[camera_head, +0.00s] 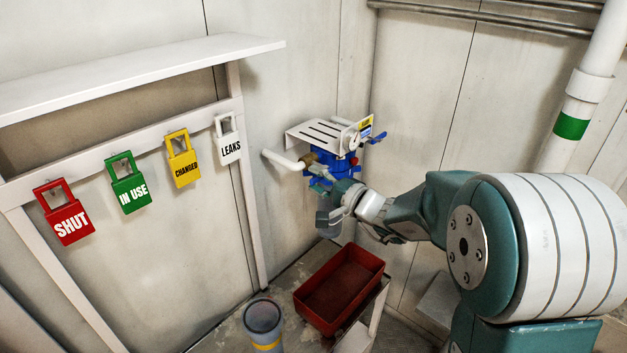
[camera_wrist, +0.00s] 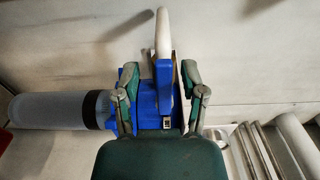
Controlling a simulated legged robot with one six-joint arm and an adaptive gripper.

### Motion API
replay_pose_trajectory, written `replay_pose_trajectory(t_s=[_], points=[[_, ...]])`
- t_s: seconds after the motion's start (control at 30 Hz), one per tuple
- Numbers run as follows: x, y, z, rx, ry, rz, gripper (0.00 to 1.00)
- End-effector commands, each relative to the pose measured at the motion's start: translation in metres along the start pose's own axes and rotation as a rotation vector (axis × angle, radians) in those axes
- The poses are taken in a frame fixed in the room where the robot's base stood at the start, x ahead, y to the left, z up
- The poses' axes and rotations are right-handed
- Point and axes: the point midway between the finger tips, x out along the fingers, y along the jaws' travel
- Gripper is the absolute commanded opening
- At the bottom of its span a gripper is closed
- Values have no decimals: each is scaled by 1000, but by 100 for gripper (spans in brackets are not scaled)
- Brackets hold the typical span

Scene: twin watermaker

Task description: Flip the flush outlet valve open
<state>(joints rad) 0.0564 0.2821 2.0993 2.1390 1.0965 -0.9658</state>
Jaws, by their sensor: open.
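A blue valve body (camera_head: 343,168) with brass and blue fittings sits under a slotted white bracket (camera_head: 322,133) in the corner. A blue lever (camera_head: 377,137) sticks out at its right. In the wrist view a blue handle-like part (camera_wrist: 164,80) stands in front of the blue body (camera_wrist: 148,108), with a white pipe (camera_wrist: 162,35) above. I cannot tell for sure which part is the flush outlet valve's handle. My gripper (camera_wrist: 159,75) is open, one finger on each side of the blue part. My gripper (camera_head: 334,196) is below the blue body in the head view and partly hides it.
A red bin (camera_head: 340,290) stands below my gripper. A grey cylinder (camera_head: 263,325) with a yellow band is left of it. Padlock-shaped tags, such as the red SHUT tag (camera_head: 65,212), hang on the left rack. A clear-grey filter cylinder (camera_wrist: 48,110) lies left in the wrist view.

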Motion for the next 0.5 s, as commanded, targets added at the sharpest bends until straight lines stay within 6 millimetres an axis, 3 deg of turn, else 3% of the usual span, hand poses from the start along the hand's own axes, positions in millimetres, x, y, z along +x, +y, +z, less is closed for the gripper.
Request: replay_pose_trajectory(t_s=[0.5], points=[[-94,2,2,-2,3,3,54]])
